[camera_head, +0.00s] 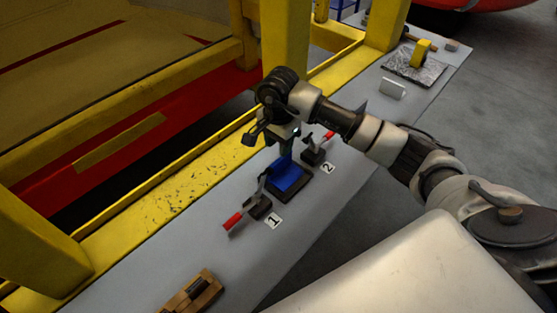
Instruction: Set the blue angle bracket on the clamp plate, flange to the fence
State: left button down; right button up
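The blue angle bracket (288,176) is at the middle of the head view, with one leg lying over the dark clamp plate (296,197) and a narrower blue part rising towards my gripper. Whether it rests fully on the plate or touches the fence I cannot tell. My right gripper (287,146) is directly above the bracket, pointing down; its fingertips are small and dark, so its grip on the bracket is unclear. My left gripper is out of view.
Red-handled toggle clamps flank the plate, one by label 1 (259,207) and one by label 2 (312,156). A wooden block (194,295) lies at the near end of the grey bench (150,262). A yellow part (421,53) sits on a foil-like mat at the far end. Yellow frame posts (285,40) stand behind.

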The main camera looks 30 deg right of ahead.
aim_at(278, 160)
jog(key=shift+r+b, duration=0.5)
jog(key=shift+r, duration=1.8)
